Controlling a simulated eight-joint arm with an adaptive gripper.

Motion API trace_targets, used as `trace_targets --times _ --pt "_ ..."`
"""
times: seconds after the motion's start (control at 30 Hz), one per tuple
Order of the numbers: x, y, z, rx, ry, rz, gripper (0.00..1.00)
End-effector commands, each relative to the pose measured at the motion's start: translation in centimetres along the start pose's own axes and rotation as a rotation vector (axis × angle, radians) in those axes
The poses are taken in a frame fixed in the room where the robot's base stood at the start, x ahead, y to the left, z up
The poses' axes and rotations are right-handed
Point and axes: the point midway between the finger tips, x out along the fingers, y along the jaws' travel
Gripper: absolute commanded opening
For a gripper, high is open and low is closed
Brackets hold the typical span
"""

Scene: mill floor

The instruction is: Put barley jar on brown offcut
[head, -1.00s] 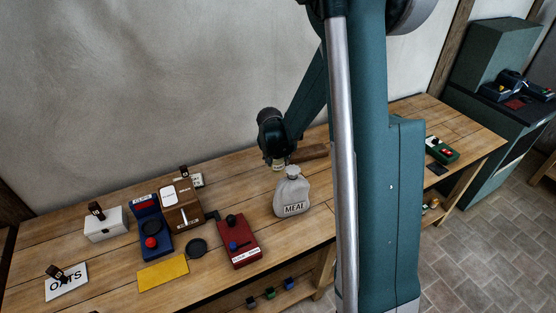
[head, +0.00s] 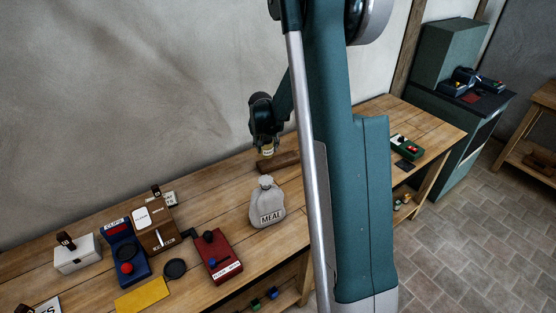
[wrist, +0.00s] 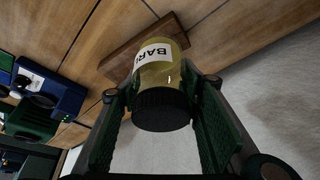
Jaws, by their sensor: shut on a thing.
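The barley jar has a black lid, yellowish contents and a white label whose start reads "BAR". In the wrist view the jar (wrist: 163,75) sits between the two fingers of my gripper (wrist: 162,92), which is shut on it. The head view shows the jar (head: 267,149) below my gripper (head: 265,142), near the back of the bench. The brown offcut (head: 282,162) is a flat wooden block on the bench, just below the jar in the picture. It also shows behind the jar in the wrist view (wrist: 122,61). The jar appears held above the bench; any gap to the offcut is unclear.
A grey MEAL sack (head: 267,204) stands in front of the offcut. A red box (head: 218,256), a brown device (head: 153,224), a blue device (head: 126,258) and a white box (head: 77,254) stand to the left. My arm hides part of the bench on the right.

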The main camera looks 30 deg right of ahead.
Motion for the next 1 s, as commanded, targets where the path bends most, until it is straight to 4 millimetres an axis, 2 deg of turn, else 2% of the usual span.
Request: trace_targets --times 0.03,0.1,0.2,0.33,0.5,0.83,1.0 --pt "-0.1 0.8 -1.6 0.006 0.0 0.001 0.18" --pt "0.0 1.8 -3.2 0.013 0.0 0.001 0.18" --pt "0.1 2.8 -5.2 0.018 0.001 0.0 0.18" --pt "0.1 3.7 -6.8 0.023 0.002 0.0 0.18" --pt "0.1 4.2 -7.4 0.024 0.003 0.0 0.18" --pt "0.2 4.2 -7.4 0.024 0.003 0.0 0.18" --pt "1.3 4.2 -7.0 0.024 0.003 0.0 0.18"
